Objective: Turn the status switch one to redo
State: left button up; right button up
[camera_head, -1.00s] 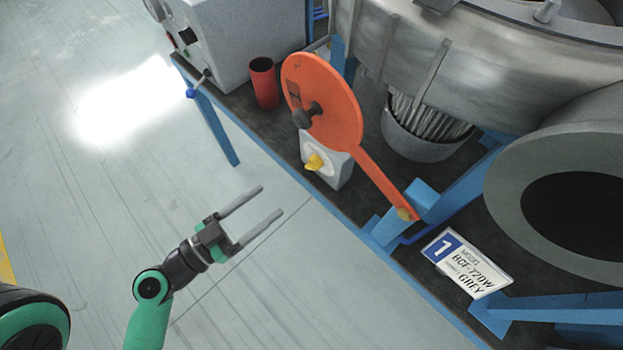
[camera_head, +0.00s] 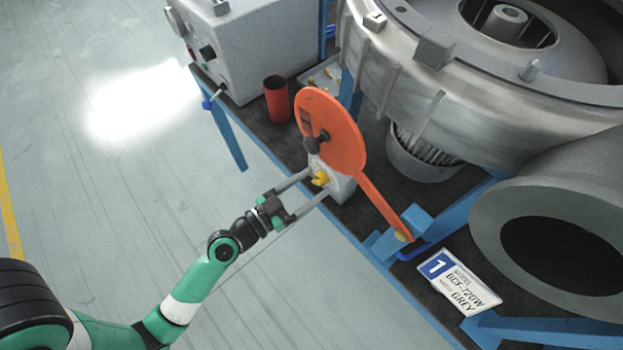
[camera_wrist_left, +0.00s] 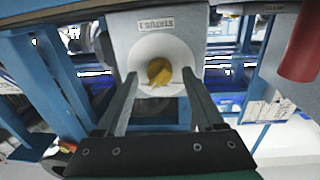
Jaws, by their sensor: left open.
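The status switch is a light grey box with a yellow knob (camera_head: 321,178) on its front, standing at the bench's front edge under the orange disc. My right gripper is not in view.
An orange disc on an arm (camera_head: 330,130) with a black knob stands just above the switch. A red cup (camera_head: 277,100) and a grey control box (camera_head: 255,50) are to its left. The large metal blower (camera_head: 420,80) fills the right. Open floor lies in front.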

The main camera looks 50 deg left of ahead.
pick_arm(q)
jog(key=shift+w, duration=0.2)
grip_shut()
